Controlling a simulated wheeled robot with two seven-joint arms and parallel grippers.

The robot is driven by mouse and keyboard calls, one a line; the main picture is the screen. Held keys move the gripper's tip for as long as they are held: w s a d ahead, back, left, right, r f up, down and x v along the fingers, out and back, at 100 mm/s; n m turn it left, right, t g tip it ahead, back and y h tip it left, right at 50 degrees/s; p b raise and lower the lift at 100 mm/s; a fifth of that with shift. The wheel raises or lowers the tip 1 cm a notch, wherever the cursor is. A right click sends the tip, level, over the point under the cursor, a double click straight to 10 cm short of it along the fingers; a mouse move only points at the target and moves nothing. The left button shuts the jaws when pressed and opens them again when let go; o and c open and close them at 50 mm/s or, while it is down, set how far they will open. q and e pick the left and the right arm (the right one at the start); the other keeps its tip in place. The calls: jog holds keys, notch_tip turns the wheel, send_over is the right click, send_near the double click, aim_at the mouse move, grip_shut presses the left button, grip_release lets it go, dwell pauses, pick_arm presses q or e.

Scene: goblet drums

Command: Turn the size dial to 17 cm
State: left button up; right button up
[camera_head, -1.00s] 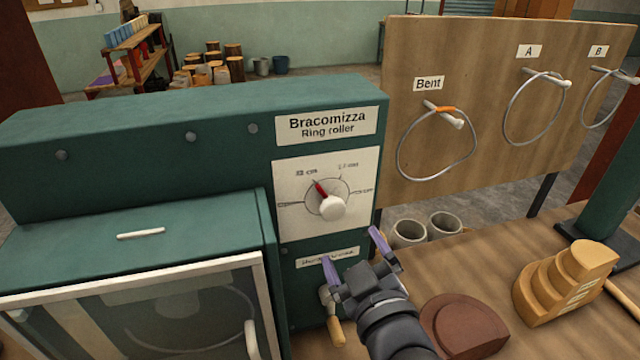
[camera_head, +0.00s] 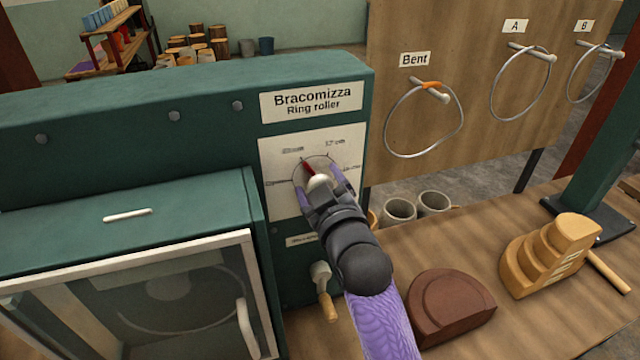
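The size dial is a pale round knob (camera_head: 319,182) with a red pointer (camera_head: 308,167), on a white plate (camera_head: 275,155) on the green ring roller (camera_head: 200,140). The pointer tilts up and left, toward the upper left label, which is too blurred to read. The upper right label (camera_head: 335,142) seems to read 17 cm. My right gripper (camera_head: 320,190) is at the dial, its purple fingers apart on either side of the knob. I cannot tell whether they touch it. The gripper hides the lower part of the dial. My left gripper is out of view.
A crank with a wooden handle (camera_head: 327,306) is below the dial, beside my arm. A glass-fronted door (camera_head: 180,310) is at lower left. Brown (camera_head: 450,306) and yellow (camera_head: 550,255) stepped blocks stand on the bench. Wire rings hang on a board (camera_head: 460,160) at right.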

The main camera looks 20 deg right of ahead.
jog(key=c, duration=0.7)
jog(key=shift+c, duration=1.4)
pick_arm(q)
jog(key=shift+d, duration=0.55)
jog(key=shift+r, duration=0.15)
